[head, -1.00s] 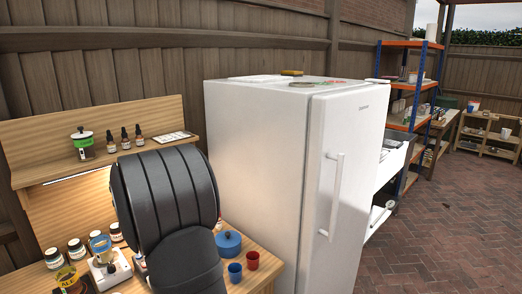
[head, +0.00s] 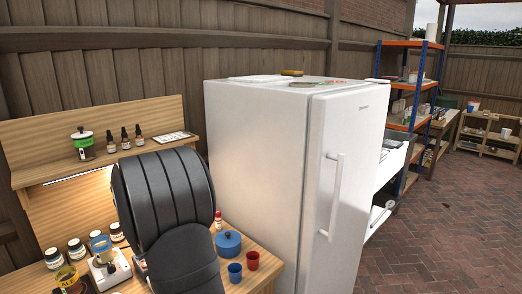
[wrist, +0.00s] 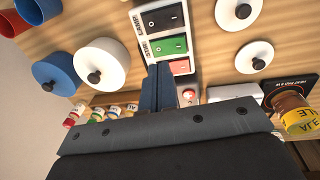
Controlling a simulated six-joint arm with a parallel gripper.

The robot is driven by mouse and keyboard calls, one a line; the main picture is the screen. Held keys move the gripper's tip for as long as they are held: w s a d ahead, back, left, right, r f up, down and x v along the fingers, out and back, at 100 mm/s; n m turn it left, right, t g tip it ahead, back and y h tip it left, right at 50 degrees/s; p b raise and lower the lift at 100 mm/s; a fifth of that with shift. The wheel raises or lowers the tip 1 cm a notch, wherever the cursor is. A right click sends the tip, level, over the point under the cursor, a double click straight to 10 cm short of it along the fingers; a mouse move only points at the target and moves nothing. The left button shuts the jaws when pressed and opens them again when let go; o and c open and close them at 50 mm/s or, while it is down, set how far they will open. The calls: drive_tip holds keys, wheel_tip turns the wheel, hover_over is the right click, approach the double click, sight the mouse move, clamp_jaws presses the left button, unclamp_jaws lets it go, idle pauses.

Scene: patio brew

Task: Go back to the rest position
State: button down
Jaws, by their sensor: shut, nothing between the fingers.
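My gripper (wrist: 160,84) shows in the wrist view with its two dark fingers together and nothing between them. The fingertips are in front of a white switch panel (wrist: 147,41) with black, green and red rocker switches; I cannot tell whether they touch it. In the head view my dark arm stands over the bench and hides the gripper and the panel.
The wooden bench (head: 259,277) holds a blue lidded pot (head: 228,243), a blue cup (head: 235,272), a red cup (head: 252,260) and several jars. A white fridge (head: 258,160) stands close on the right. A shelf (head: 105,166) with bottles is behind my arm.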

wheel_tip(320, 180, up, 11)
drive_tip(key=s+a, duration=0.2)
drive_tip(key=f, duration=0.6)
drive_tip(key=w+f, duration=0.1)
drive_tip(key=f, duration=0.2)
drive_tip(key=shift+d+f, duration=0.3)
drive_tip(key=shift+d, duration=0.1)
wheel_tip(320, 180, up, 10)
drive_tip(key=a, duration=0.1)
drive_tip(key=w+a+f+m, duration=0.1)
drive_tip(key=a+f+m, duration=0.1)
drive_tip(key=a+f, duration=0.2)
drive_tip(key=shift+a+y, duration=0.25)
drive_tip(key=shift+y, duration=0.05)
drive_tip(key=c, duration=2.2)
unclamp_jaws()
